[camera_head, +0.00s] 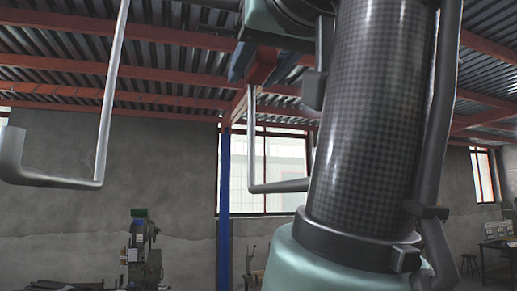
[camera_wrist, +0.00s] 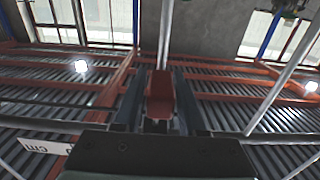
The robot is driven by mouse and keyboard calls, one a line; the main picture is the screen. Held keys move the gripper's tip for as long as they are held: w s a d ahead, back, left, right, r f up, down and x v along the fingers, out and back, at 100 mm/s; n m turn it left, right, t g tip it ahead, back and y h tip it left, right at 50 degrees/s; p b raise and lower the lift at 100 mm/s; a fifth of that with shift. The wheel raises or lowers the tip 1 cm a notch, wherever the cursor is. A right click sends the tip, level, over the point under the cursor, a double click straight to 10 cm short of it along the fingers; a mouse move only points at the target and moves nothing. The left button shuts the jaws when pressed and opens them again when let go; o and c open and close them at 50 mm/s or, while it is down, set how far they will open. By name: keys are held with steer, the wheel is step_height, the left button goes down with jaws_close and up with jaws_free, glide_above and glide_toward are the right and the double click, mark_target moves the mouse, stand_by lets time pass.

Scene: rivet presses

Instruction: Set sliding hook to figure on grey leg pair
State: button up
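In the head view the red block (camera_head: 263,66) shows at top centre between the fingers, partly behind my arm. A thin grey rod (camera_head: 250,140) hangs below it and bends right at its foot. A second, bent grey rod (camera_head: 108,100) is at left. I cannot tell which part is the sliding hook. No figure is readable.
A green machine (camera_head: 143,250) stands by the far wall. A blue post (camera_head: 224,210) rises beside the window. My own arm covers the right centre of the head view.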

jaws_close()
stand_by(1.1)
